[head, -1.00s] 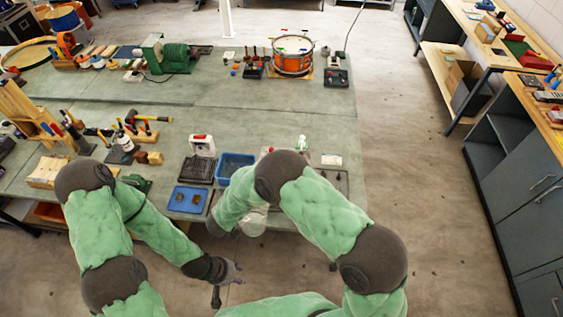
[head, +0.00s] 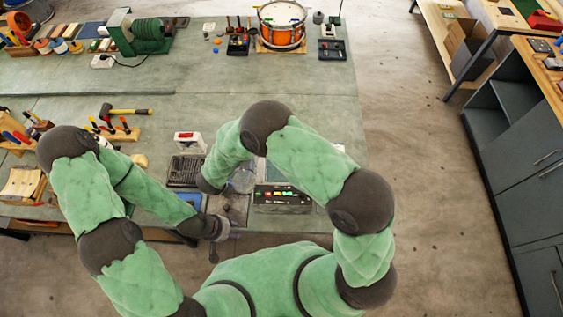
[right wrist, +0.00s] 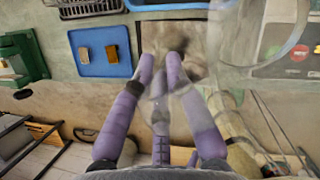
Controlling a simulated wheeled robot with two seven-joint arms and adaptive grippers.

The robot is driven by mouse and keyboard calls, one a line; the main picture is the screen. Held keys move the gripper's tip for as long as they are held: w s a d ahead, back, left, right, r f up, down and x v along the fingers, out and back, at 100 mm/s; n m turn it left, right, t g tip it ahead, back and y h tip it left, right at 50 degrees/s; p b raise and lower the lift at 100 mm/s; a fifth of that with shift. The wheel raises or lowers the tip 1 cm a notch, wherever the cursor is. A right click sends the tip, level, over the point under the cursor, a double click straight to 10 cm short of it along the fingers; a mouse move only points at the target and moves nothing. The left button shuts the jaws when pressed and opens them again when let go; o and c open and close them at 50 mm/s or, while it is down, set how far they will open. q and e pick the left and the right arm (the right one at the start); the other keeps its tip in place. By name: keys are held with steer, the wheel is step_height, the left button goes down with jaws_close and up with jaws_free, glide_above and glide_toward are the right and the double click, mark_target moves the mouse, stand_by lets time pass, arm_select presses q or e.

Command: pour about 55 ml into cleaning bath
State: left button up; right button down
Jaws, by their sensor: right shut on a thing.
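My right gripper (right wrist: 160,62) is shut on a clear, see-through vessel (right wrist: 235,60) in the right wrist view. In the head view the clear vessel (head: 242,180) shows beside my right forearm, while that gripper's fingers are hidden. What the vessel holds I cannot tell. A blue edge (right wrist: 170,4), seemingly of the cleaning bath, shows at the top of the right wrist view. My right arm covers the bath in the head view. My left gripper (head: 214,246) hangs near the bench's front edge, apart from these things; its jaws are unclear.
A blue tray (right wrist: 88,66) with two brown pieces lies left of my right gripper. A black rack (head: 183,171) and a white-and-red box (head: 190,142) stand behind. A dark device with lit digits (head: 282,197) stands right of the vessel.

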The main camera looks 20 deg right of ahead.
steer(key=shift+s+r, duration=0.1)
steer(key=shift+s, duration=0.05)
steer(key=shift+d+y+b, duration=0.1)
steer(key=shift+y+b, duration=0.2)
steer(key=shift+b, duration=0.15)
steer(key=shift+d+r+y+b, duration=0.2)
steer(key=shift+y+b, duration=0.2)
steer(key=shift+b, duration=0.3)
steer(key=w+d+r+m+y+b, duration=0.1)
steer(key=d+r+y+b, duration=0.2)
steer(key=b, duration=0.7)
steer(key=w+d+r+m+g+y+b, duration=0.1)
steer(key=d+r+m+y+b, duration=0.1)
steer(key=d+y+b, duration=0.6)
steer(key=shift+w+r+y+b, duration=0.25)
steer(key=shift+r+y+b, duration=0.25)
steer(key=shift+b, duration=0.75)
